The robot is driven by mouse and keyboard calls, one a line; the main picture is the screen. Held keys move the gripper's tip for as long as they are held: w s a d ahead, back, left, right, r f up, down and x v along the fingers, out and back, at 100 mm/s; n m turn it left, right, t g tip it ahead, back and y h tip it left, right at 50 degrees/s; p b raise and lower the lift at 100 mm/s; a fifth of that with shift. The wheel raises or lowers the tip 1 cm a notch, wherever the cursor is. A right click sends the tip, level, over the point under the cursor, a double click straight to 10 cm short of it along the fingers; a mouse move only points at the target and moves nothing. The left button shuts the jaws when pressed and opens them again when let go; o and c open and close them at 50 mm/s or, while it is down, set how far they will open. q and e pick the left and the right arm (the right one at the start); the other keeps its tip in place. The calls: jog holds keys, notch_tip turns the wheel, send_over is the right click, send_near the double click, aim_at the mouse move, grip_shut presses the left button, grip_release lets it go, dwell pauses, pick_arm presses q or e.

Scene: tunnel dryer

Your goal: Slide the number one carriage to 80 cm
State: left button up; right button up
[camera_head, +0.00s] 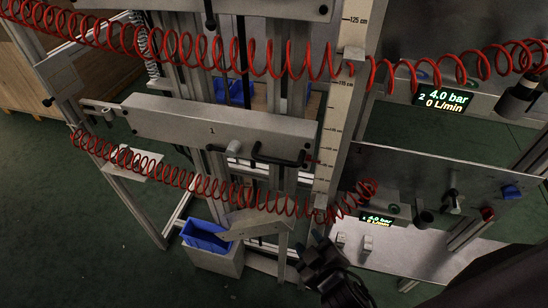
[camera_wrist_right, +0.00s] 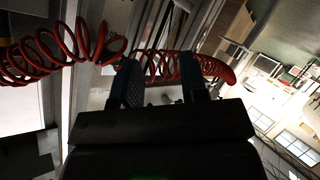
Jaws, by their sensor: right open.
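The number one carriage (camera_head: 190,122) is a wide grey plate marked "1", mounted across upright rails in the head view. A black bar handle (camera_head: 278,160) is on its right part. An upright scale in cm (camera_head: 338,105) stands just right of the carriage; its upper labels read 125 and about 115, and the lower ones are too small to read surely. My right gripper (camera_head: 309,243) is open and empty, below and right of the handle and apart from it. In the right wrist view its two fingers (camera_wrist_right: 162,75) point toward a red coiled hose. My left gripper is not in view.
Red coiled hoses (camera_head: 190,185) cross above and below the carriage, the lower one close above my right gripper. Another plate (camera_head: 240,8) is higher up. Right are two pressure displays (camera_head: 441,100) and a panel with knobs (camera_head: 400,175). A blue bin (camera_head: 205,236) stands below.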

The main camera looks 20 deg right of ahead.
jog(key=w+a+r+n+t+h, duration=0.1)
jog(key=w+a+r+n+t, duration=0.15)
jog(key=r+n, duration=0.2)
jog(key=n+t+h, duration=0.2)
jog(key=n+t, duration=0.2)
jog(key=n, duration=0.2)
send_near(279, 161)
jog(key=p+x, duration=0.2)
jog(key=x, duration=0.6)
jog(key=shift+w, duration=0.4)
jog(key=shift+p+x, duration=0.3)
jog(key=shift+x, duration=0.55)
jog(key=shift+d+f, duration=0.1)
jog(key=shift+f, duration=0.15)
jog(key=shift+c, duration=0.6)
grip_shut()
